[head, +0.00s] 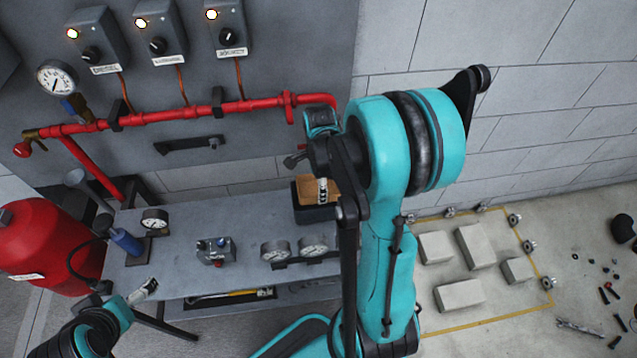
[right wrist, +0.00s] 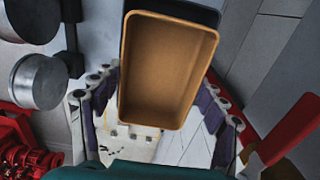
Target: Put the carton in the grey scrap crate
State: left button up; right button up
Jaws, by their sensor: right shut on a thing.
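The carton (head: 309,187) is a small tan open-topped box at the back right of the bench, partly hidden by my right arm in the head view. The right wrist view looks into the carton (right wrist: 168,70), which appears empty. My right gripper (right wrist: 160,88) is shut on it, with pale fingers on both sides. A dark box (head: 313,214), possibly the grey scrap crate, shows directly below the carton; I cannot tell whether the carton touches it. A dark edge also shows behind the carton in the wrist view. My left gripper (head: 146,289) is near the bench's front left; its opening is unclear.
The grey bench (head: 180,260) holds gauges (head: 313,246), a small valve block (head: 215,250) and a blue-bodied gauge fitting (head: 127,241). A red pipe (head: 200,112) crosses the panel behind. A red tank (head: 45,245) stands left. Grey blocks (head: 460,295) and loose bolts lie on the right floor.

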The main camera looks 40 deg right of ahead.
jog(key=o, duration=1.4)
jog(key=shift+o, duration=0.2)
jog(key=shift+r, duration=0.35)
notch_tip(320, 180, up, 11)
jog(key=shift+r, duration=0.2)
jog(key=shift+w, duration=0.1)
